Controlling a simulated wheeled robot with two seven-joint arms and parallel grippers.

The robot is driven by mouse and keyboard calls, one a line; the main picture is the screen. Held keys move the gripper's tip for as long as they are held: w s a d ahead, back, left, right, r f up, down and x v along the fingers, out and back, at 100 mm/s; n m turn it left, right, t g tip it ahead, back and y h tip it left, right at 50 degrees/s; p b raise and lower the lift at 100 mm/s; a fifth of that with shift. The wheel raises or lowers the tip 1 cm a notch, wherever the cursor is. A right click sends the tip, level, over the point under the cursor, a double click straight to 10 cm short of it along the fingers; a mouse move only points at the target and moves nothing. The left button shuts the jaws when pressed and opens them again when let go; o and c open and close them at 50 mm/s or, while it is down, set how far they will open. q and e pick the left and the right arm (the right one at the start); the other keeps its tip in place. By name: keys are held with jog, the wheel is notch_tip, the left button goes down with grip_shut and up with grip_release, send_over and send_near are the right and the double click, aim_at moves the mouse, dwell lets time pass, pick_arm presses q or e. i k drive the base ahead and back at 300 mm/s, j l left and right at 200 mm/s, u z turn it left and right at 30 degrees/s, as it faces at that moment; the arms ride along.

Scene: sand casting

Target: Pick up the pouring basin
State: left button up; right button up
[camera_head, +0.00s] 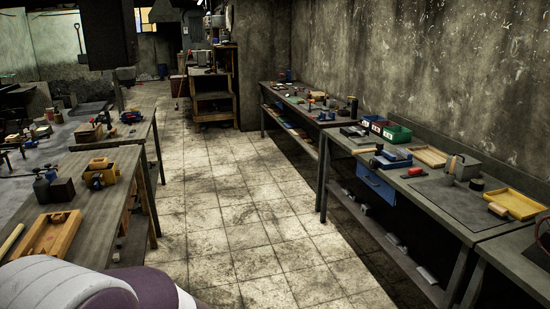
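I cannot tell for sure which object is the pouring basin. A grey box-shaped vessel (466,168) stands on the right-hand workbench (432,198), beside a small dark round piece (476,185). Yellow-orange trays lie near it, one at the right (515,204) and a paler one farther back (429,156). On the left table (95,205) are a yellow and dark device (101,174) and an orange wooden frame (52,233). A white and purple part of my own body fills the bottom left. Neither gripper shows in this view.
A tiled floor aisle (230,200) runs clear between the left tables and the right benches. A blue drawer (376,187) hangs under the right bench. A wooden shelf unit (213,95) stands at the back.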

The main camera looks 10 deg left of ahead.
aim_at(99, 164)
jog(key=i+j+u, duration=0.2)
jog(key=i+u, duration=0.3)
jog(key=i, duration=0.15)
jog(key=i+u, duration=0.5)
jog(key=i, duration=0.2)
jog(key=k+l, duration=0.05)
